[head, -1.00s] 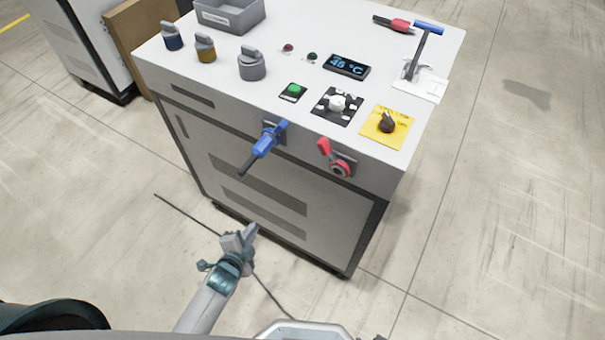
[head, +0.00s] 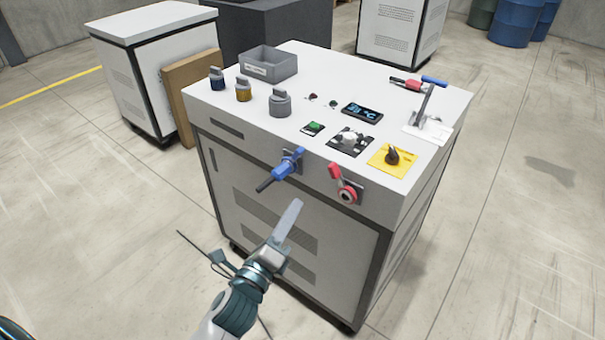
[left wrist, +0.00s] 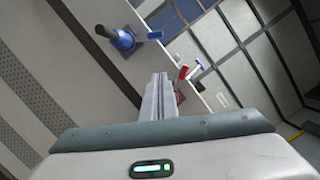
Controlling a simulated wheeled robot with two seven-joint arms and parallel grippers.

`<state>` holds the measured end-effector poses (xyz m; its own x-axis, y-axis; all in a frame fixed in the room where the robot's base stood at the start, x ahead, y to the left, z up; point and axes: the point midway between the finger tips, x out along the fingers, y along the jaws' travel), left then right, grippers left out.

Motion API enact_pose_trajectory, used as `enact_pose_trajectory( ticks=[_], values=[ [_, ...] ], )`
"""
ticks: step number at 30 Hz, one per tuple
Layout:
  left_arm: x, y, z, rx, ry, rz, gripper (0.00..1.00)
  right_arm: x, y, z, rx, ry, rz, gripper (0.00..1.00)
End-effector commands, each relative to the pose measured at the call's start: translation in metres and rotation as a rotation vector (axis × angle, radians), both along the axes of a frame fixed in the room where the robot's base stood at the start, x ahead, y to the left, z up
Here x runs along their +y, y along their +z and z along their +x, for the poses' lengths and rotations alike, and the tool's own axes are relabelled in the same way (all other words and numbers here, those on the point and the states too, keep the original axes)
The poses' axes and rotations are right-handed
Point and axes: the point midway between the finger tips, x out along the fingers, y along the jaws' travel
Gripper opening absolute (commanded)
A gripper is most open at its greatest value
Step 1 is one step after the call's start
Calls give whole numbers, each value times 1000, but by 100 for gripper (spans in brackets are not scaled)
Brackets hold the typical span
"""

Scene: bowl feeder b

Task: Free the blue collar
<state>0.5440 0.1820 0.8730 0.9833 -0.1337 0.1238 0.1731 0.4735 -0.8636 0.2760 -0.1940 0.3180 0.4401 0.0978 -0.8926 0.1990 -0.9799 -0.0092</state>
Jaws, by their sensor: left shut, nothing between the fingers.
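The blue collar (head: 285,167) sits on the upper front face of the white cabinet. A dark stub points down and left from it, and a small blue lever stands at its upper right. In the left wrist view the blue collar (left wrist: 122,38) is upper left of the fingers. My left gripper (head: 295,207) is in front of the cabinet, below the collar and apart from it. Its fingers (left wrist: 158,82) are together with nothing between them. My right gripper is not in view.
A red-handled fitting (head: 344,185) is right of the collar on the same face. The cabinet top (head: 230,120) carries a grey bin (head: 267,64), several knobs, a yellow-plate switch (head: 392,157) and a blue-handled lever (head: 430,95). The floor at right is clear.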

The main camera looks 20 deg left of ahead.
Motion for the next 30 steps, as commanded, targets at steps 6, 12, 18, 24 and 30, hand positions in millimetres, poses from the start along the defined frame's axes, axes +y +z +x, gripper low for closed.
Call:
enact_pose_trajectory(
  ticks=[6, 12, 18, 24, 30],
  values=[
    [0, -1, 0, 2, -1, -2, 0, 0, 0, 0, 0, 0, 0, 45],
    [-1, 0, 7, 3, 0, -3, 0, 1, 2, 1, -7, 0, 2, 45],
    [-4, 4, 27, 1, 0, -4, 0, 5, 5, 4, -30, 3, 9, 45],
    [-8, 9, 60, 2, 0, -5, 0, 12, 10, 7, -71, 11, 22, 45],
    [-13, 13, 95, 2, 0, -5, 0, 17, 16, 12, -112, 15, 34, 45]
  ],
)
